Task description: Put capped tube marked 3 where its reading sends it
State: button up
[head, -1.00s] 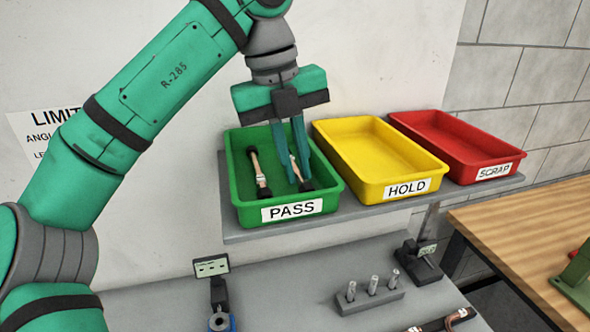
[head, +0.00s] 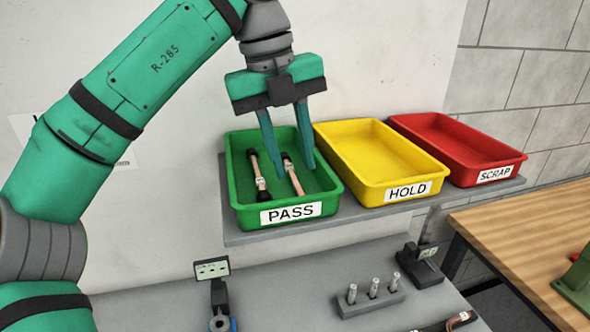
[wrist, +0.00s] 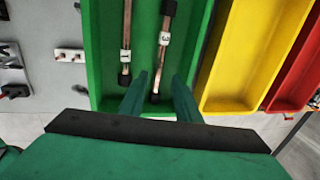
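The capped tube marked 3 (wrist: 161,60) lies in the green PASS tray, a copper tube with black caps and a white label. It also shows in the head view (head: 293,176). A second capped tube (wrist: 126,40), its label seemingly marked 1, lies to its left in the same tray; it shows in the head view too (head: 257,176). My gripper (head: 290,162) is above the PASS tray, fingers apart and empty, over the tube marked 3. The green PASS tray (head: 240,212) stands on a grey shelf.
The yellow HOLD tray (head: 360,195) and the red SCRAP tray (head: 455,180) stand to the right on the shelf, both empty. Below are a small display stand (head: 212,269), a grey block with several pegs (head: 370,304) and another device (head: 420,265) on the bench.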

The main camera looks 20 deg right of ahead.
notch_tip(320, 180, up, 8)
jog(key=a, duration=0.1)
jog(key=shift+a+r, duration=0.25)
jog(key=shift+a, duration=0.1)
